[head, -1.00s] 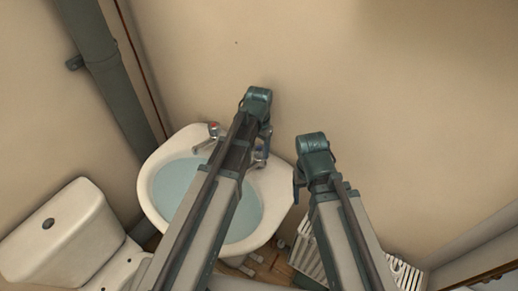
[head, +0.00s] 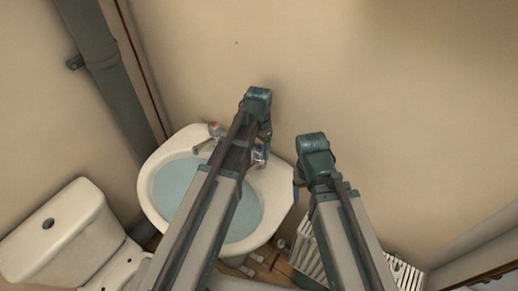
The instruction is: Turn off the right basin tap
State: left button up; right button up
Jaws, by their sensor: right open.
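The right basin tap (head: 260,154) is a chrome tap with a bluish top on the back right rim of the white basin (head: 274,196). It is partly hidden by my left arm. My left gripper (head: 266,133) hangs just above and behind this tap; its fingers are small and mostly hidden, so I cannot tell contact or opening. My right gripper (head: 297,190) points down by the basin's right edge, open, with nothing seen in it. The left basin tap (head: 212,134), with a red mark, stands on the back left rim.
Bluish water (head: 175,185) fills the basin. A white toilet (head: 70,225) stands at the left, with a grey pipe (head: 105,70) on the wall behind. A white slatted radiator-like unit (head: 405,273) is at lower right. The wall above is clear.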

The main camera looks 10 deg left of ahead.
aim_at(259, 148)
pick_arm(q)
jog(key=shift+o, duration=1.1)
notch_tip(259, 148, up, 14)
jog(key=p, duration=1.3)
jog(key=shift+p, duration=0.4)
jog(key=shift+f, duration=0.15)
jog(key=s+d+f+n+b, duration=0.1)
jog(key=s+d+f+b, duration=0.1)
jog(key=s, duration=0.5)
jog(key=s+d+f+n+y+b, duration=0.1)
jog(key=s+d+f+n+b, duration=0.1)
jog(key=s, duration=0.6)
jog(key=shift+s+d+f, duration=0.15)
jog(key=shift+s+d, duration=0.1)
jog(key=shift+d, duration=0.45)
